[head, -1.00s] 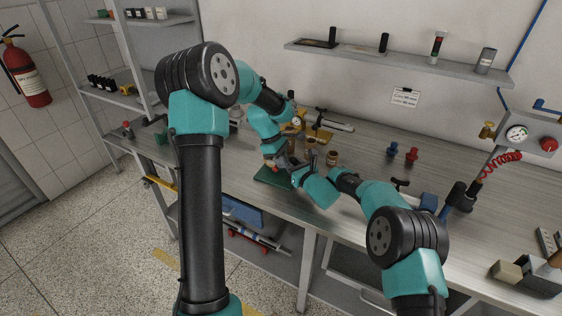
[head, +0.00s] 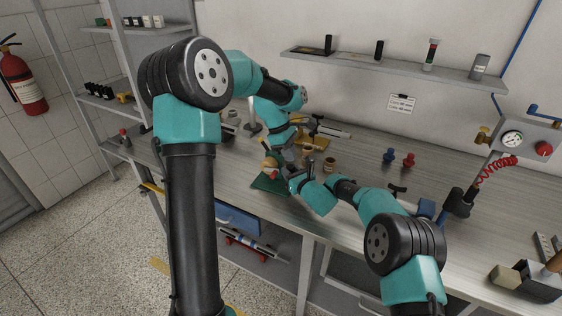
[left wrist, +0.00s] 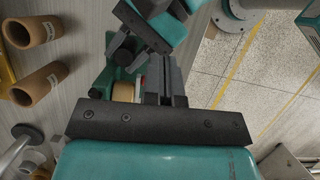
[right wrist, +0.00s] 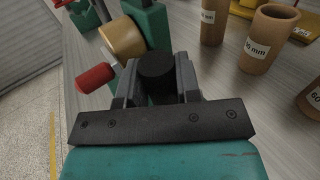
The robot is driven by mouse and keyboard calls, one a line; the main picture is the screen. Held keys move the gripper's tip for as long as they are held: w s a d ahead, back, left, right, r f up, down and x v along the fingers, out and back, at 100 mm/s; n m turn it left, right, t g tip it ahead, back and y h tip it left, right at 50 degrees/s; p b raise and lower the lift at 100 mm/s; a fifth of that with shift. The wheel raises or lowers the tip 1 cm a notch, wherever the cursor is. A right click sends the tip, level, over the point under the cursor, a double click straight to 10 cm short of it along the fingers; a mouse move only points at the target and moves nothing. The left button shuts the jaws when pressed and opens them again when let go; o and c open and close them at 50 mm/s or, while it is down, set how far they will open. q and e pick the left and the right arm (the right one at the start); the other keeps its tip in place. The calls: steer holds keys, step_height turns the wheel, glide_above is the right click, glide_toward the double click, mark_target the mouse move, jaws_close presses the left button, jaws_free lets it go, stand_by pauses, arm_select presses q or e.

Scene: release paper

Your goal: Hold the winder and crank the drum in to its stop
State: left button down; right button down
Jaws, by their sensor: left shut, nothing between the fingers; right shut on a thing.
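The winder stands on a green base (head: 268,183) on the bench. Its tan drum (right wrist: 124,38) and red crank grip (right wrist: 95,78) show in the right wrist view. My right gripper (right wrist: 157,75) is shut on the winder's black round handle (right wrist: 156,66), beside the drum. My left gripper (left wrist: 164,72) is shut and empty. It is close to the winder; the drum (left wrist: 123,91) shows just left of its fingers, partly hidden. In the head view the arms hide part of the winder, and whether the left fingers touch it cannot be told.
Several cardboard tubes (right wrist: 268,38) stand close beside the winder, one marked in mm. A yellow-based fixture (head: 315,141) is behind them. Blue (head: 389,155) and red (head: 408,160) knobbed pieces stand farther right. The bench front (head: 300,221) is clear.

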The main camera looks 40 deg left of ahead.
arm_select(q)
steer(key=d+r, duration=0.1)
steer(key=w+d+r, duration=0.1)
steer(key=d+r, duration=0.1)
steer(key=shift+w+d+r, duration=0.15)
steer(key=shift+d, duration=0.05)
steer(key=c, duration=1.9)
jaws_free()
